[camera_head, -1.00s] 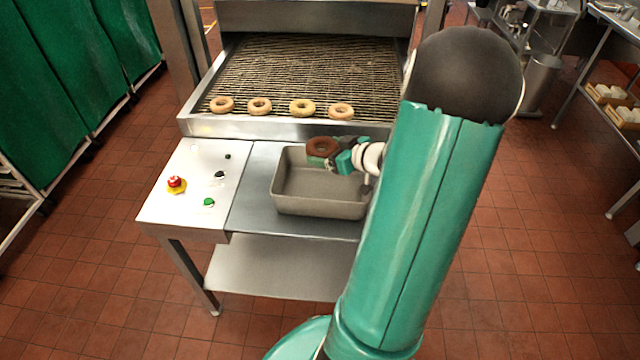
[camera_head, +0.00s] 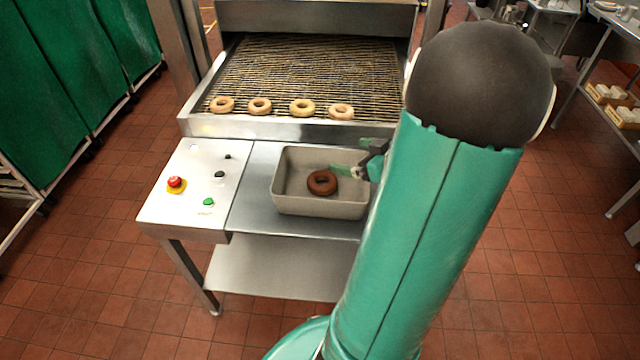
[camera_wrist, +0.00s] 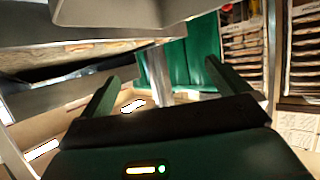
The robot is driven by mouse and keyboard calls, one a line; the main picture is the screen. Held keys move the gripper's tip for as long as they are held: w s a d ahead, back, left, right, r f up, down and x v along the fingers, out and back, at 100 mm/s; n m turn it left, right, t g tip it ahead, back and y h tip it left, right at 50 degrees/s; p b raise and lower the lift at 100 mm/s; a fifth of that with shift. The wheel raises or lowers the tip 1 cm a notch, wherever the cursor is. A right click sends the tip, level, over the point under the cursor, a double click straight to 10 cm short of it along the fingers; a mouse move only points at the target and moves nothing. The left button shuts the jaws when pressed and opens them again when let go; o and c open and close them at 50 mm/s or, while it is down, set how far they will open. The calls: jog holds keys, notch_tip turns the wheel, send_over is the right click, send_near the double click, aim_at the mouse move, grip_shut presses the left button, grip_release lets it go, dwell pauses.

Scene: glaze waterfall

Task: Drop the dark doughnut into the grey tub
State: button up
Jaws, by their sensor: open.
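The dark doughnut (camera_head: 322,182) is brown and round. In the head view it appears inside the grey tub (camera_head: 290,205), near its middle and apart from my gripper. The tub stands on the steel table. My gripper (camera_head: 345,171) is over the tub's right part, open, with nothing between its fingers. My arm hides the area right of the tub. In the wrist view the two fingers of my gripper (camera_wrist: 170,85) are spread and empty. The doughnut does not show in that view.
Several light doughnuts (camera_head: 302,108) lie in a row on the wire conveyor (camera_head: 310,70) behind the tub. A control panel (camera_head: 195,180) with a red button is left of the tub. Green curtains (camera_head: 60,80) hang at the far left.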

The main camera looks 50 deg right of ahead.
jog(key=v, duration=0.4)
jog(key=shift+s+r, duration=0.1)
jog(key=shift+s, duration=0.25)
jog(key=shift+w, duration=0.1)
jog(key=w+a+r+g+h, duration=0.1)
jog(key=w+r+h, duration=0.5)
jog(key=w+r, duration=0.3)
jog(key=w+a+r+m+g+h, duration=0.2)
jog(key=w+a+r, duration=0.1)
jog(key=a, duration=0.4)
jog(key=s+a+g+y, duration=0.2)
jog(key=s+a, duration=0.3)
jog(key=a, duration=0.9)
jog(key=s+a+f+n+g+y, duration=0.1)
jog(key=s+a+y, duration=0.4)
jog(key=a, duration=0.9)
jog(key=shift+s+a+g, duration=0.15)
jog(key=shift+s+g, duration=0.35)
jog(key=shift+g, duration=0.4)
